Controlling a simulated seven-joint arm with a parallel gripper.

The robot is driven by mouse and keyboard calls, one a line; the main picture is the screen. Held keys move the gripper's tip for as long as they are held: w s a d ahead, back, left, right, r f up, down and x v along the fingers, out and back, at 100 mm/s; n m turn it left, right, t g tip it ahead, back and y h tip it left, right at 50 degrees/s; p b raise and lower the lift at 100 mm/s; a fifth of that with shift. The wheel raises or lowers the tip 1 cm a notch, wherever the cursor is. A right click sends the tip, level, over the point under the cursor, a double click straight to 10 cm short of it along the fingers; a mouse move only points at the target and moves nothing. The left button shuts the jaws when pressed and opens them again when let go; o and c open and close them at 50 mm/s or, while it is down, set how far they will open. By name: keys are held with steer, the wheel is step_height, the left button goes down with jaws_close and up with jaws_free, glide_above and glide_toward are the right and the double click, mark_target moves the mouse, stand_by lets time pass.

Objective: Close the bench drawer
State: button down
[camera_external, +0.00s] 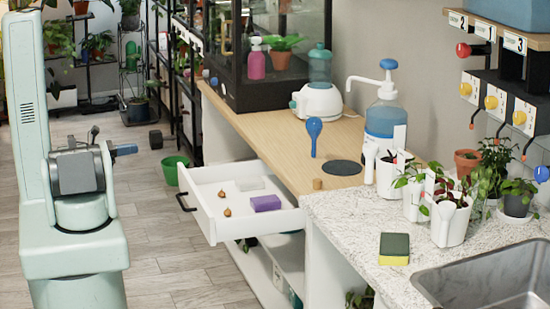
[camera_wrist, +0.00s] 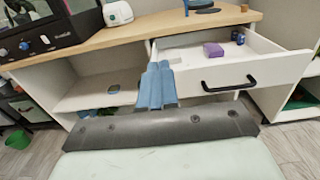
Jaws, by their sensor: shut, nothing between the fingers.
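The white bench drawer (camera_external: 205,222) stands pulled out from under the wooden bench top. Its black bar handle (camera_external: 185,203) is on the front panel. In the wrist view the drawer front (camera_wrist: 275,72) and handle (camera_wrist: 228,84) lie right of centre. My gripper (camera_external: 127,150) is shut and empty, left of the drawer in the external view, with a gap between them. In the wrist view its blue fingers (camera_wrist: 157,85) are together and overlap the drawer's left edge. A purple block (camera_external: 265,203), a clear box and two small brown bulbs lie in the drawer.
The wooden bench top (camera_external: 275,131) holds a glass cabinet, a humidifier-like device and a blue scoop. Open shelves (camera_wrist: 95,92) lie beside the drawer in the wrist view. A green pot (camera_external: 176,170) stands on the floor behind the drawer. Floor between my gripper and the drawer is clear.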

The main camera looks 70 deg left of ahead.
step_height(320, 180, down, 11)
glide_toward(182, 176)
steer(key=w, duration=0.7)
steer(key=shift+a+f, duration=0.1)
steer(key=shift+a, duration=0.2)
stand_by(0.6)
steer(key=w, duration=2.7)
steer(key=shift+w, duration=0.75)
steer(key=shift+w, duration=0.15)
steer(key=s, duration=1.5)
